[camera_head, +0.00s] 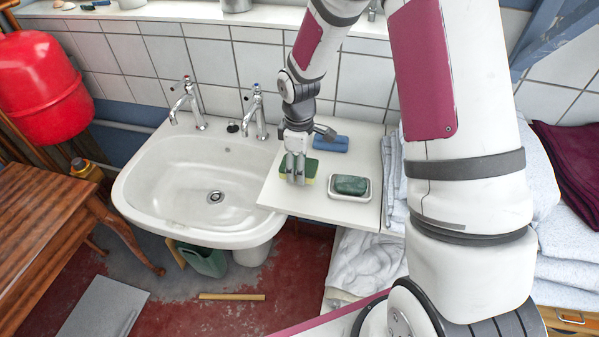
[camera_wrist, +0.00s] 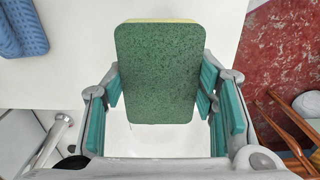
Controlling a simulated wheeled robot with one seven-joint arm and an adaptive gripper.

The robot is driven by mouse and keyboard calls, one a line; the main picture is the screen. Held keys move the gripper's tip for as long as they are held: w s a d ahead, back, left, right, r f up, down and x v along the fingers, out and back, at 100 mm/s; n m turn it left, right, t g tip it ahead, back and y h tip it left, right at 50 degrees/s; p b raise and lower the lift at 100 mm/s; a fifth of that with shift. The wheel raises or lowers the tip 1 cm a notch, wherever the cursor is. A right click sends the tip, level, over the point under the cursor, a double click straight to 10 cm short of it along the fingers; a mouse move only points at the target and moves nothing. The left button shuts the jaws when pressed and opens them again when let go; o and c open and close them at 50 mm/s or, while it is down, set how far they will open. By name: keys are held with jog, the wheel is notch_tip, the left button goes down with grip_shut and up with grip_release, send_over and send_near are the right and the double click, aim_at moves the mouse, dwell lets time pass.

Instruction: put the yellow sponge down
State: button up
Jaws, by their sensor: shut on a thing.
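The yellow sponge (camera_head: 309,168) has a dark green scouring face. It is at the left part of the white board beside the sink, between the fingers of my gripper (camera_head: 296,179). In the wrist view the sponge (camera_wrist: 160,72) shows its green face, with a thin yellow strip at its far edge. My gripper's teal finger pads (camera_wrist: 162,100) are shut on its two sides. It is at or just above the board (camera_head: 309,201); I cannot tell whether it touches.
A dish with a dark green bar of soap (camera_head: 351,185) stands right of the sponge. The sink (camera_head: 190,185) with two taps is to the left. Folded towels (camera_head: 393,165) are to the right. The board's front middle is clear.

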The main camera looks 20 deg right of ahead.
jog(key=shift+w+d+f+p, duration=0.1)
jog(key=shift+w+f+p, duration=0.1)
jog(key=shift+f, duration=0.7)
jog(key=shift+w+f+p, duration=0.1)
jog(key=shift+f+p, duration=0.05)
jog(key=shift+f, duration=0.75)
jog(key=o, duration=1.3)
jog(key=shift+f, duration=0.15)
